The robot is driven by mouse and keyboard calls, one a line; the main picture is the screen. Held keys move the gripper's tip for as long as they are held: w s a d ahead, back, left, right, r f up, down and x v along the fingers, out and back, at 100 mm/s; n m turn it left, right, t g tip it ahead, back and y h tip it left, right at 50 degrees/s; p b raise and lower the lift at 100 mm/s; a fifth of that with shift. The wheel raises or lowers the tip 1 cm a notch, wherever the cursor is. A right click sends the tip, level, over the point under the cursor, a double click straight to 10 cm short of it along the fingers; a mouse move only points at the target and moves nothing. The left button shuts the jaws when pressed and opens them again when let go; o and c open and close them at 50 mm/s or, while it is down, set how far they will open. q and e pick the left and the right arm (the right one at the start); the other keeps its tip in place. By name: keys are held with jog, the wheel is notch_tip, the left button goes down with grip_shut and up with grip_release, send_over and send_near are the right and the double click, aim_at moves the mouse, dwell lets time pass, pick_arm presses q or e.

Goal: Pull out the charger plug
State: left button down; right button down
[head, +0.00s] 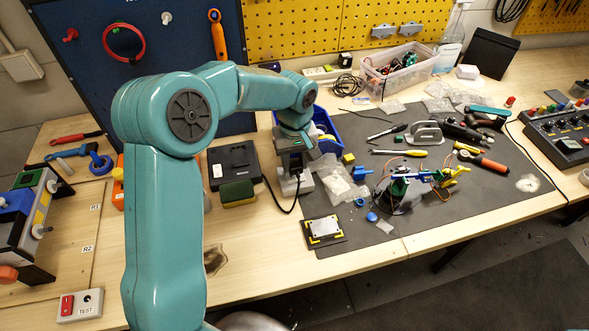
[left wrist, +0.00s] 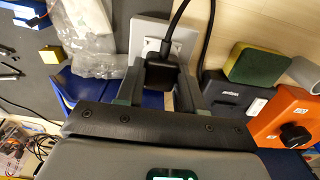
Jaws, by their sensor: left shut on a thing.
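My left gripper (head: 293,168) reaches down over the front left part of the bench. In the left wrist view its two fingers (left wrist: 160,90) are closed on the sides of the black charger plug (left wrist: 160,74). A black cable (left wrist: 182,14) runs from the plug. The white socket box (left wrist: 183,44) lies right behind the plug; it also shows in the head view (head: 303,184) below the gripper. The plug's prongs are hidden, so I cannot tell whether it is seated or apart. My right gripper is not in view.
A black box (head: 232,163) and a yellow-green sponge (head: 237,193) lie left of the gripper. A blue bin (head: 325,128) stands behind it. Clear plastic bags (head: 340,182) lie close on the right. The wood in front is mostly free.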

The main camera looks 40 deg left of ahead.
aim_at(294, 164)
pick_arm(q)
jog(key=shift+r+p, duration=1.2)
jog(key=shift+r, duration=0.65)
jog(key=shift+s, duration=0.15)
